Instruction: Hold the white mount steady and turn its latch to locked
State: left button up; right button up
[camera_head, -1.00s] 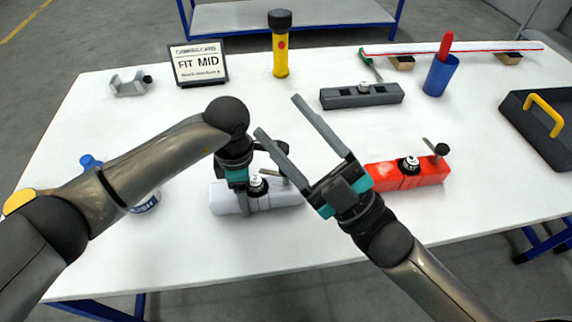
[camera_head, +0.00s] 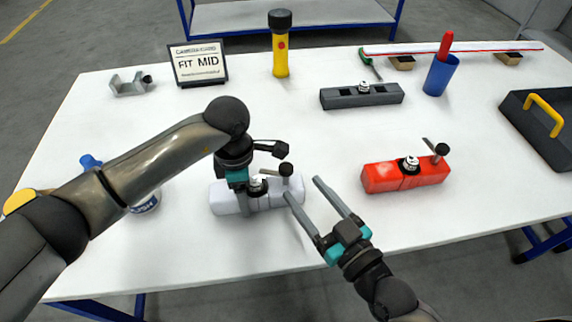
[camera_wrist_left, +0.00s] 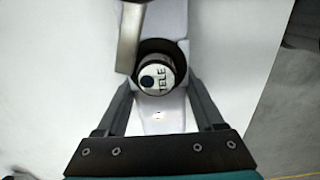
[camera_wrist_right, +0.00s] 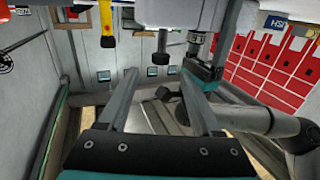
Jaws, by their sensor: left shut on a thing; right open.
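The white mount (camera_head: 272,203) lies near the table's front, with a small nosecone marked TELE (camera_wrist_left: 157,80) seated in its dark ring. Its latch, a grey lever with a black knob (camera_head: 286,170), stands up right of the nosecone; the lever (camera_wrist_left: 130,38) also shows in the left wrist view. My left gripper (camera_wrist_left: 160,105) is shut on the mount, one finger along each side. My right gripper (camera_head: 302,188) is open and empty, just right of the mount. In the right wrist view the latch knob (camera_wrist_right: 160,58) appears ahead, between the finger lines, apart from the fingers.
A red mount (camera_head: 405,175) with its own latch stands to the right, a dark grey mount (camera_head: 340,98) behind. A yellow torch (camera_head: 280,55), FIT MID sign (camera_head: 198,65), blue cup (camera_head: 440,75) and black tray (camera_head: 510,112) stand farther off. Table between white and red mounts is clear.

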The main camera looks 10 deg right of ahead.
aim_at(290, 172)
jog(key=x, duration=0.7)
jog(key=shift+w+a, duration=0.15)
jog(key=shift+w, duration=0.2)
grip_shut()
